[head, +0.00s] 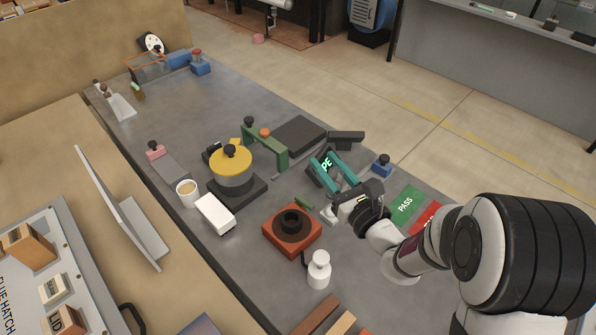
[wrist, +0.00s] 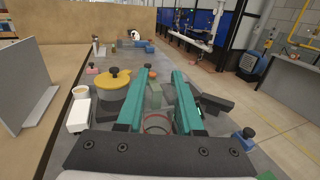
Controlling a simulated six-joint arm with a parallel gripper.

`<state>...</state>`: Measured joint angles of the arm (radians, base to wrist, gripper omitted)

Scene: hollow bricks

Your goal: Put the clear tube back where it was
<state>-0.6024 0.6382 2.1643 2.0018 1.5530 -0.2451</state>
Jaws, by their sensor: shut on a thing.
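My gripper (head: 330,164) reaches out over the grey bench from the right in the head view, with two teal fingers. In the wrist view the gripper (wrist: 158,76) is shut on the clear tube (wrist: 157,123), a see-through round shape with a faint reddish rim between the fingers. The bench shows through it, so its lower end is hard to make out. I cannot pick out the tube in the head view. An orange-red square block with a black round socket (head: 292,223) stands on the bench, nearer the camera than the fingers.
A yellow-lidded pot (head: 231,160), a green arch handle (head: 265,144), a white cup (head: 187,192) and a white box (head: 215,213) stand left of the gripper. A green PASS plate (head: 406,205) lies right.

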